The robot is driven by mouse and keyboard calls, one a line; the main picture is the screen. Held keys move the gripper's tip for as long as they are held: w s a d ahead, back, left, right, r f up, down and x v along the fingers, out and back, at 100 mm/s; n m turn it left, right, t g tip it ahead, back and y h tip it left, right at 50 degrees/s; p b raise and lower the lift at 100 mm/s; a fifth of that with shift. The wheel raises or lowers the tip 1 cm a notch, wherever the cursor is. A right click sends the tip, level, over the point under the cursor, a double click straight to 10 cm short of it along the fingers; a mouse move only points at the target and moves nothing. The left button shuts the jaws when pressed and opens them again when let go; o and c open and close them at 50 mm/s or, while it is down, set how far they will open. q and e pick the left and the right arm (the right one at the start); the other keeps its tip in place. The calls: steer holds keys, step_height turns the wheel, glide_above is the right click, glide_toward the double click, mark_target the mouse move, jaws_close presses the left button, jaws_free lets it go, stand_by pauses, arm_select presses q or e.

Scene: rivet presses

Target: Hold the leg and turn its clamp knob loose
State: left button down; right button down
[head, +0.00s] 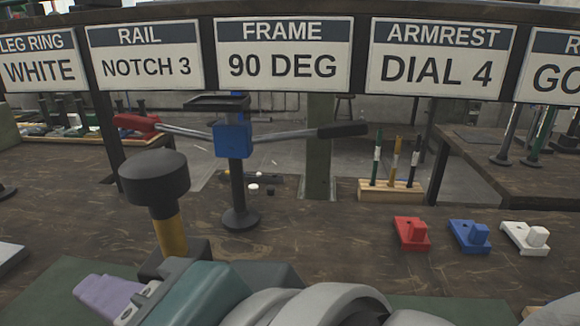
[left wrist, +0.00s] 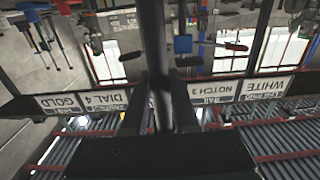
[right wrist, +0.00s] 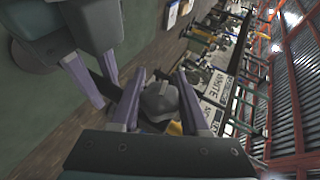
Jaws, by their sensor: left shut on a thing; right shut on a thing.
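My left gripper (left wrist: 162,100) is shut on a dark, slim leg (left wrist: 154,40), which runs upward between its fingers in the left wrist view. My right gripper (right wrist: 160,92) has purple fingers closed around a grey rounded clamp knob (right wrist: 160,103). In the right wrist view my left gripper's fingers also show at the upper left, close to the right one. In the head view a purple finger and a teal housing lie low in front; they hide the leg and the knob. I cannot tell how far the knob is turned.
A press with a black head (head: 155,172) on a yellow shaft (head: 170,236) stands just behind the gripper. A black stand with a blue block (head: 233,138) is behind it. Red (head: 411,233), blue (head: 469,236) and white (head: 526,237) pieces lie at right. Signs hang above.

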steer(key=shift+c, duration=1.9)
jaws_free()
steer(key=s+d, duration=0.6)
steer(key=d, duration=0.5)
steer(key=shift+d+r, duration=0.2)
steer(key=shift+d, duration=0.15)
